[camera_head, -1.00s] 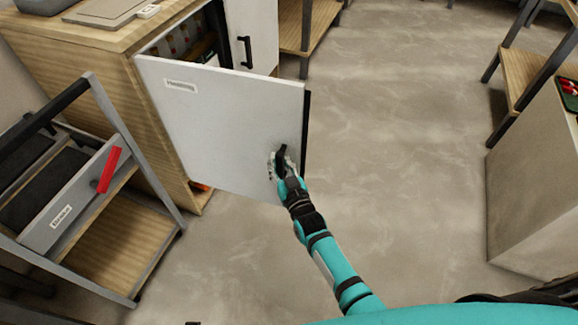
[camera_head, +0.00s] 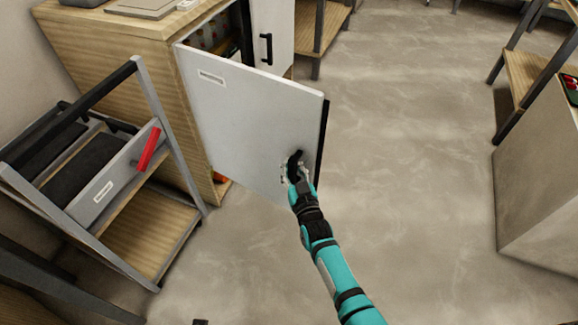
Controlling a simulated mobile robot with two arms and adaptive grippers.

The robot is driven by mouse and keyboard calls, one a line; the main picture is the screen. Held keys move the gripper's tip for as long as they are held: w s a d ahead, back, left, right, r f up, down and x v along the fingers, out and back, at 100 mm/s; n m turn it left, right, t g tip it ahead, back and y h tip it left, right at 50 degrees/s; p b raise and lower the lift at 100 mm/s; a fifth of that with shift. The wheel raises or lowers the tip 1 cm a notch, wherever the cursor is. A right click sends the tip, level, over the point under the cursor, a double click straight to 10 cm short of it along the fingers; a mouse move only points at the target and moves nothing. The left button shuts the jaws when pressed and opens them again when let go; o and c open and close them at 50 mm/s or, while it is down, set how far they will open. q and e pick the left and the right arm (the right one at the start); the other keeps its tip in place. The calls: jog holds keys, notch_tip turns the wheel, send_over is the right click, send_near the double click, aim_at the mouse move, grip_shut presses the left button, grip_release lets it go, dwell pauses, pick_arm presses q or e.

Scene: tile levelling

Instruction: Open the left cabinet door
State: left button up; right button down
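The left cabinet door (camera_head: 245,125) is a pale grey panel with a small label, swung well out from the wooden cabinet (camera_head: 105,55). Its outer face is toward me, and part of the cabinet's inside shows behind its top edge. My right gripper (camera_head: 297,172) is at the door's black handle (camera_head: 294,163), near the free edge. Its fingers appear closed around the handle, though they partly hide it. My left gripper is not in view.
The cabinet's right door (camera_head: 272,30) is shut. A pale counter (camera_head: 540,180) stands at right. The floor between is clear.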

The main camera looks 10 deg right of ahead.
jog(key=c, duration=2)
grip_release()
jog(key=shift+s+d+f, duration=0.15)
jog(key=shift+d+f, duration=0.2)
jog(key=shift+d, duration=0.3)
jog(key=o, duration=0.8)
jog(key=shift+s+d+r, duration=0.1)
jog(key=shift+s+d, duration=0.1)
jog(key=shift+d, duration=0.1)
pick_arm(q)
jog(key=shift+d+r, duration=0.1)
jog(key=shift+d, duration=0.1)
pick_arm(e)
jog(key=shift+a, duration=0.1)
jog(key=shift+a+r, duration=0.1)
jog(key=s+d, duration=0.2)
jog(key=s, duration=0.9)
jog(key=shift+s, duration=0.4)
